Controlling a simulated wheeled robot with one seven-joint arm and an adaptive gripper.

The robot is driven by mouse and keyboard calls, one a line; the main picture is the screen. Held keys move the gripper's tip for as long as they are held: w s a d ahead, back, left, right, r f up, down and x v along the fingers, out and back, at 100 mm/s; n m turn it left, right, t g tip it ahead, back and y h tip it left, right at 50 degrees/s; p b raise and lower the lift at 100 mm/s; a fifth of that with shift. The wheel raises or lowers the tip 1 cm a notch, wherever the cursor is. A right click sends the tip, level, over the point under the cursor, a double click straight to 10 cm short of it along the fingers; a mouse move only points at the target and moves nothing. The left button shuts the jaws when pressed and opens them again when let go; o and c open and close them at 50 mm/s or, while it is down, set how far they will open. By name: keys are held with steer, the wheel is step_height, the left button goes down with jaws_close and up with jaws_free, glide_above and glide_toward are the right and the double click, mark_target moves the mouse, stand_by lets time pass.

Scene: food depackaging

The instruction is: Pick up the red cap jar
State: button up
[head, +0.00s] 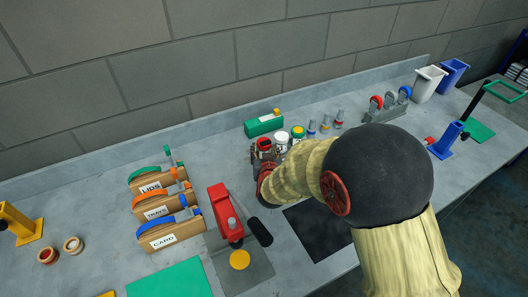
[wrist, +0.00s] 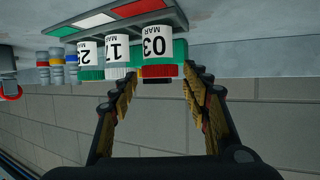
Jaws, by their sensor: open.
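The wrist view is upside down. In it, the red cap jar (wrist: 157,44) has a white label reading 03 MAR and its red cap at the bottom of the picture. My gripper (wrist: 160,76) is open, with one finger to each side of this jar near the tips; I cannot tell whether either touches it. In the head view the red cap jar (head: 264,144) stands at the left of a short row, and my gripper (head: 261,163) is right in front of it, partly hiding it. The fingers are hard to make out there.
A green box (head: 264,125) lies behind. Cardboard bins (head: 163,210) and a red device (head: 226,213) stand to the left. Small bottles (head: 325,124) stand farther right.

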mark_target(265, 146)
steer(key=x, duration=0.4)
steer(key=shift+w+b, duration=0.1)
steer(key=shift+b, duration=0.2)
steer(key=shift+c, duration=0.7)
steer(key=c, duration=0.7)
steer(key=shift+r, duration=0.1)
